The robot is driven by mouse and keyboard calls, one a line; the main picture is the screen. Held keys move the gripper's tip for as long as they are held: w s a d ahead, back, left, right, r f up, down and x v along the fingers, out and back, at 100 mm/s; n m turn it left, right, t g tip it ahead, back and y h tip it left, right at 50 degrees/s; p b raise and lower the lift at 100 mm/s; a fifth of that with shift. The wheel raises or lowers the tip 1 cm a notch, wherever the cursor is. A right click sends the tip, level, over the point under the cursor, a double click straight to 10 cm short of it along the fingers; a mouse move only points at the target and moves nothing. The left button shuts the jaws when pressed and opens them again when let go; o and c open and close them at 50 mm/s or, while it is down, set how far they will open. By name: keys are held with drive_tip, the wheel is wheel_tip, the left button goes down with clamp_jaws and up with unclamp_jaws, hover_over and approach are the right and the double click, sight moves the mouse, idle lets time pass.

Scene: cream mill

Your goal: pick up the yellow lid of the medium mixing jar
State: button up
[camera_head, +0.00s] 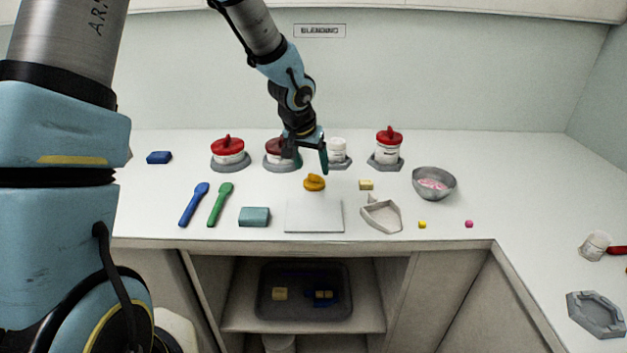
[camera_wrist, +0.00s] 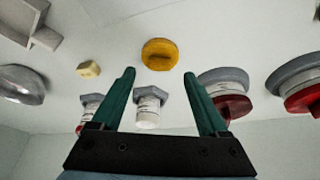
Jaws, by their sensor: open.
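The yellow lid (camera_head: 315,183) lies on the white counter, just behind a flat white board, with a raised grip on top. In the wrist view the lid (camera_wrist: 160,54) shows beyond my fingertips, roughly centred between them. A white jar without a lid (camera_head: 337,151) stands upright in a grey holder behind and to the right of the lid; it also shows between the fingers in the wrist view (camera_wrist: 150,107). My gripper (camera_head: 308,163) is open and empty, above the counter behind the lid. It does not touch the lid.
Red-lidded jars (camera_head: 230,152) (camera_head: 388,148) stand along the back; another (camera_head: 277,151) is partly hidden by my gripper. A small yellow block (camera_head: 366,185), a grey scoop tray (camera_head: 381,214) and a metal bowl (camera_head: 434,183) lie right. The white board (camera_head: 314,217) is in front.

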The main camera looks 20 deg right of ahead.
sight(314, 175)
drive_tip(key=shift+p+x, duration=0.3)
drive_tip(key=shift+x, duration=1.6)
drive_tip(key=shift+c, duration=0.4)
clamp_jaws()
